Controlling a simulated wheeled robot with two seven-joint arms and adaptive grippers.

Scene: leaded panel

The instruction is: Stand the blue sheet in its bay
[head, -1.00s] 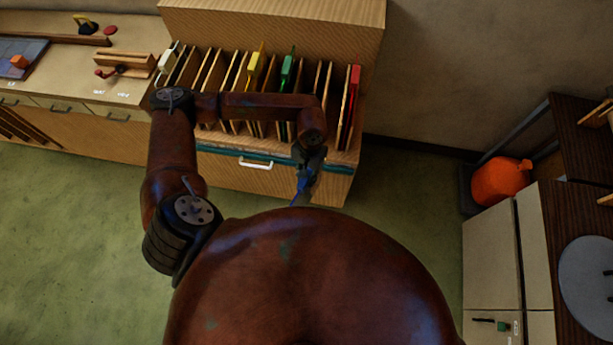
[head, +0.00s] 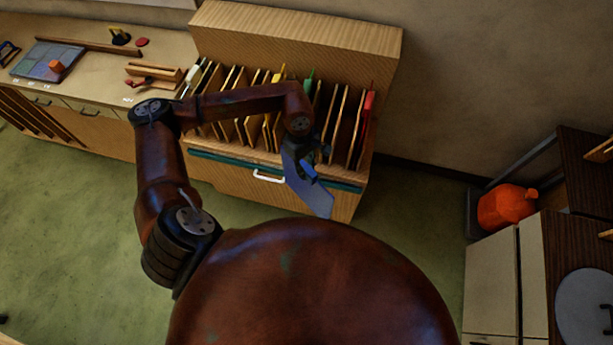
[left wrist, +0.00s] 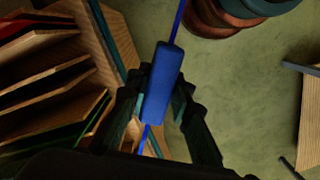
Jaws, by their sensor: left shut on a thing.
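The blue sheet (head: 308,187) hangs in front of the slotted rack, outside its bays, tilted in the head view. My left gripper (head: 308,150) is shut on it. In the left wrist view the blue grip block (left wrist: 162,84) of the sheet sits between the fingers, and the sheet shows edge-on as a thin blue line. The rack (head: 270,157) has upright wooden dividers with white, yellow, green and red sheets (head: 368,110) in some bays. Bays between the green and red sheets look empty. My right gripper is not in view.
A bench (head: 90,75) with a panel, an orange block and wooden tools stands at the left. An orange container (head: 507,206) and cabinets stand at the right. The green floor before the rack is clear.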

